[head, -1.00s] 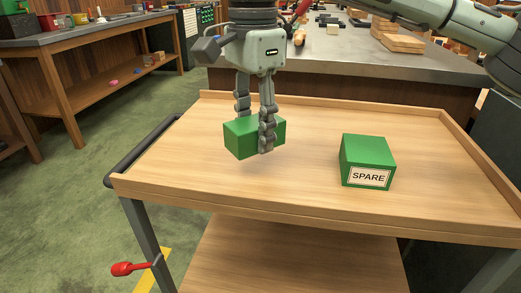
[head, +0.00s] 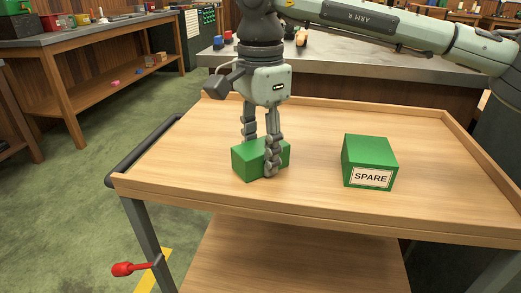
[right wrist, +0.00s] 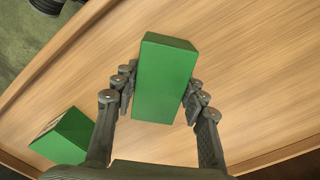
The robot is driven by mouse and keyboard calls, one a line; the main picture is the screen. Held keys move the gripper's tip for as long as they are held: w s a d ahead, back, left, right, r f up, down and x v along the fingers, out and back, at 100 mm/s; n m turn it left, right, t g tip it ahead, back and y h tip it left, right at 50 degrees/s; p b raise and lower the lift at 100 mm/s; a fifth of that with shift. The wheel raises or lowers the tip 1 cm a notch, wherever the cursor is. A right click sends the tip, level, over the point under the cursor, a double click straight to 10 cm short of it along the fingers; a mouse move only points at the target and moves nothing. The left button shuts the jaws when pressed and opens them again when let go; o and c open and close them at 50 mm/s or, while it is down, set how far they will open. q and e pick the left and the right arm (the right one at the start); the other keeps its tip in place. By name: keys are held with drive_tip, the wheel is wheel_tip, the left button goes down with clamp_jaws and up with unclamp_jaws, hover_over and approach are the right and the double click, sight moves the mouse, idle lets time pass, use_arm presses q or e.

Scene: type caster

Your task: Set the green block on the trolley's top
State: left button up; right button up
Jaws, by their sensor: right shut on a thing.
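The plain green block (head: 247,161) is between the fingers of my right gripper (head: 262,158), which is shut on it. In the right wrist view the block (right wrist: 166,80) shows long and straight between both fingers. The block is very low over the left part of the trolley's wooden top (head: 310,195); I cannot tell whether its underside touches. A second green block, labelled SPARE (head: 369,160), stands on the top to the right, apart from the held one. It also shows in the right wrist view (right wrist: 68,138). My left gripper is out of view.
The trolley's top has raised wooden edges (head: 330,112) and a dark handle (head: 143,157) at its left end. A red lever (head: 123,269) sticks out below. A grey workbench (head: 340,70) stands behind. The top is bare around both blocks.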

sight(260, 146)
drive_tip(key=o, duration=1.3)
drive_tip(key=shift+c, duration=0.2)
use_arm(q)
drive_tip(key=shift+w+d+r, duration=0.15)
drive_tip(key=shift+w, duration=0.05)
use_arm(e)
drive_tip(key=shift+r, duration=0.1)
wheel_tip(260, 146, up, 11)
drive_tip(key=shift+f+p, duration=0.1)
drive_tip(key=shift+p, duration=0.35)
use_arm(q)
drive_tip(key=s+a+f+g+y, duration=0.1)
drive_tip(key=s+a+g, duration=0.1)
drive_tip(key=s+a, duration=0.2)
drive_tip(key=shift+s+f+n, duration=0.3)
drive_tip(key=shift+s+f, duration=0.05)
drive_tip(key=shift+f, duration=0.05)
use_arm(e)
drive_tip(key=shift+r, duration=0.65)
